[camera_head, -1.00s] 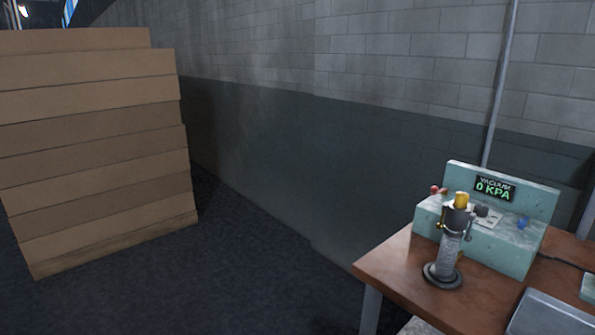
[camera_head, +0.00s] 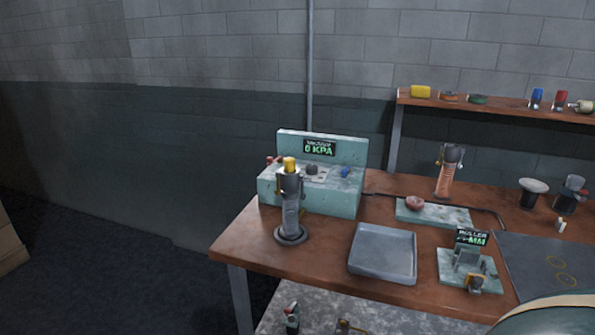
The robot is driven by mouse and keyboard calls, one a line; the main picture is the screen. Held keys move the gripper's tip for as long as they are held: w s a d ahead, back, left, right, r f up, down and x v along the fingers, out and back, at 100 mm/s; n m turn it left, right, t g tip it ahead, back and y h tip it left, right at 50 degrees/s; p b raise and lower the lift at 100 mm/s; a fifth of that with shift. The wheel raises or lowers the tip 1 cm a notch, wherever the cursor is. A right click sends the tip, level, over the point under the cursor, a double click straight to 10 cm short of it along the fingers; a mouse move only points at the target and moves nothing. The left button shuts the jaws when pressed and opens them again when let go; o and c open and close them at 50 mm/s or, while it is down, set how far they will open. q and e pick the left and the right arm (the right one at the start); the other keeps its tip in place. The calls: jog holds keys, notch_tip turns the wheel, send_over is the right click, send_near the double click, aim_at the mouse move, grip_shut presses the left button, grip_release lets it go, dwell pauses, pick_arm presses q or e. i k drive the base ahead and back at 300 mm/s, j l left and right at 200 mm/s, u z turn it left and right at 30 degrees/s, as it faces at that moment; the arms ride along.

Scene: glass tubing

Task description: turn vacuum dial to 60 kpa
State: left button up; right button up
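The vacuum unit (camera_head: 335,193) is a pale green box with a raised back panel, standing at the left end of the wooden bench. Its small display (camera_head: 319,148) reads 0 KPA in green. A dark knob (camera_head: 312,169), which looks like the dial, sits on top of the box, with a blue knob (camera_head: 345,172) to its right and a red part (camera_head: 270,160) at the left. A torch-like tool (camera_head: 290,205) with a yellow top stands in front and partly hides the box. Neither of my grippers shows.
The bench (camera_head: 250,257) also holds a grey tray (camera_head: 383,278), a roller unit (camera_head: 467,266), a second upright tool (camera_head: 446,175) and a dark mat (camera_head: 545,255). A shelf (camera_head: 500,101) with small items is behind. Floor (camera_head: 130,285) is open left of the bench.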

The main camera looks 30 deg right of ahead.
aim_at(311, 169)
jog(key=i+j, duration=0.3)
jog(key=i+j+z, duration=0.25)
jog(key=z, duration=0.2)
jog(key=i+j+z, duration=0.4)
